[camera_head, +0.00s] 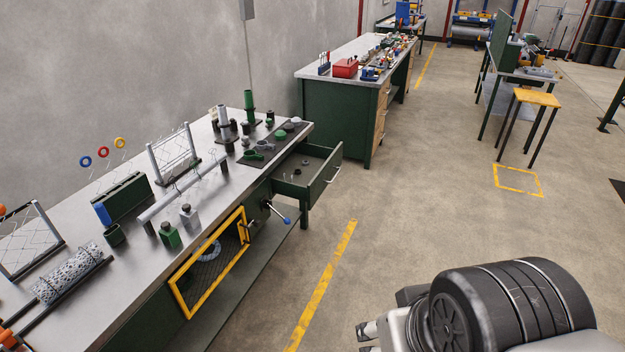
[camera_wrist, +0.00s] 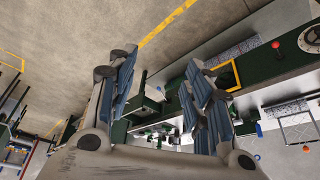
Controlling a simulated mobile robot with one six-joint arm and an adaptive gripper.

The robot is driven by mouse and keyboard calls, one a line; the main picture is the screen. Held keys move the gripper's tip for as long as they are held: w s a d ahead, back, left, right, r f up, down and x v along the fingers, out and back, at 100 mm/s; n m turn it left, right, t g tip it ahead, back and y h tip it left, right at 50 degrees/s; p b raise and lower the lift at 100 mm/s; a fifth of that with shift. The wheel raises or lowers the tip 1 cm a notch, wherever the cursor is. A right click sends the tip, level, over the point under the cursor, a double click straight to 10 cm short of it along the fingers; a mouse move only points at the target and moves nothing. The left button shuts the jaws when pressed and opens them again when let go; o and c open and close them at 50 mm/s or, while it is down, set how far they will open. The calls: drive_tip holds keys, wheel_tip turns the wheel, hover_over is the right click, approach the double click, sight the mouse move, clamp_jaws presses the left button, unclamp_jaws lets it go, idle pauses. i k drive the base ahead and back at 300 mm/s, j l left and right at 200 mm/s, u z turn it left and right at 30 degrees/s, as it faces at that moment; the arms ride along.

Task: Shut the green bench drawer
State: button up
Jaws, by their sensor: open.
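The green bench drawer (camera_head: 323,180) stands pulled out from the right end of the near workbench in the head view. Its front panel has a light handle, and a few small items lie inside. My gripper (camera_head: 366,339) shows only in part at the bottom of the head view, across the floor from the drawer and touching nothing. In the wrist view my gripper (camera_wrist: 163,78) has its two blue-padded fingers spread apart with nothing between them. Dark green bench parts show behind the fingers there, but I cannot tell the drawer clearly.
The near workbench (camera_head: 130,238) carries wire frames, bottles and a dark mat. A yellow-framed mesh door (camera_head: 212,262) and a blue-knobbed lever (camera_head: 280,213) stick out left of the drawer. A second green bench (camera_head: 335,113) stands beyond. The floor with the yellow line (camera_head: 322,285) is clear.

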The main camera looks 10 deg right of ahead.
sight(323, 161)
drive_tip(key=i+l, duration=0.25)
drive_tip(key=l, duration=0.2)
drive_tip(key=i+l+u, duration=0.35)
drive_tip(key=i+l, duration=0.35)
drive_tip(key=i, duration=0.45)
drive_tip(key=i+l+u, duration=0.35)
drive_tip(key=i+l, duration=0.65)
drive_tip(key=i, duration=0.05)
